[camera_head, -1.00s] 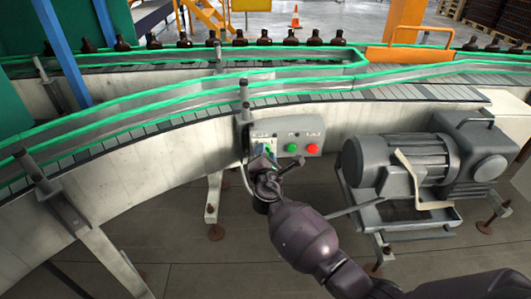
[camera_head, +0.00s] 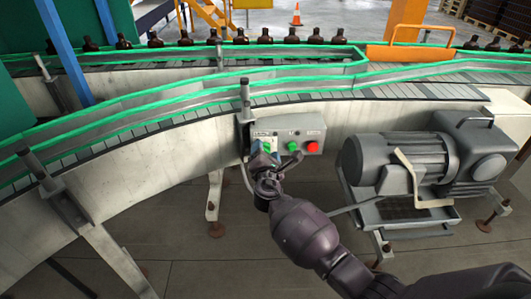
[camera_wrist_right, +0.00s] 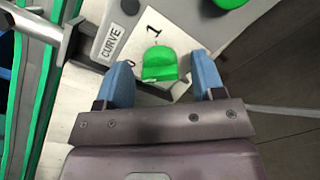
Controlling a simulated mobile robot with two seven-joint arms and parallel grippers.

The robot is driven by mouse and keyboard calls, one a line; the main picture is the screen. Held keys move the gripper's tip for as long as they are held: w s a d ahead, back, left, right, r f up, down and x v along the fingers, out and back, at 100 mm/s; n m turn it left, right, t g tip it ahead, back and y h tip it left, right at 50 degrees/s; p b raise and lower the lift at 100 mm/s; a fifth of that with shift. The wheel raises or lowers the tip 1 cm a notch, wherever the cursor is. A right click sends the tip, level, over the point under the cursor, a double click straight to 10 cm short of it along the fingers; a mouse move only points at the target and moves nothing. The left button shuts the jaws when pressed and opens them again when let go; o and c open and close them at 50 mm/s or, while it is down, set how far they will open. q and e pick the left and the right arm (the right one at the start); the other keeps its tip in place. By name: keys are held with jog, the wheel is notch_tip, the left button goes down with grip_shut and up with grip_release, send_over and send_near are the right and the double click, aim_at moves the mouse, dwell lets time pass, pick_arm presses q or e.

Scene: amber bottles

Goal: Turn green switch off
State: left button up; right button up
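The green switch (camera_wrist_right: 160,63) sits on a white plate marked "1" and "0", beside a "CURVE" label, in the right wrist view. In the head view the green switch (camera_head: 267,147) is at the left end of the grey control box (camera_head: 302,132), partly hidden by my gripper. My right gripper (camera_wrist_right: 163,80) is open, with a blue fingertip on either side of the switch and visible gaps between. In the head view my right gripper (camera_head: 268,162) is right in front of the box. My left gripper is out of view.
A green button (camera_head: 293,147) and a red button (camera_head: 312,147) are to the right on the box. A conveyor (camera_head: 170,158) with green rails runs behind it. A grey motor (camera_head: 405,160) stands at right. Amber bottles (camera_head: 265,36) line the far conveyor.

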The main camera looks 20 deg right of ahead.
jog(key=v, duration=1)
jog(key=shift+s+p, duration=0.4)
jog(key=shift+a, duration=0.1)
jog(key=s+d+f+m+g+y, duration=0.1)
jog(key=s+d+f+m+g, duration=0.1)
jog(key=s+m, duration=0.5)
jog(key=s+d+f+m+g+y, duration=0.2)
jog(key=s+d+f+m, duration=0.3)
jog(key=s, duration=0.6)
jog(key=s+d+f+m+g+y, duration=0.1)
jog(key=s+d+f+m+g, duration=0.1)
jog(key=s+f+m, duration=0.5)
jog(key=s+d+m, duration=0.1)
jog(key=s+m, duration=0.2)
jog(key=m, duration=0.1)
jog(key=shift+d+y, duration=0.3)
jog(key=shift+y, duration=0.1)
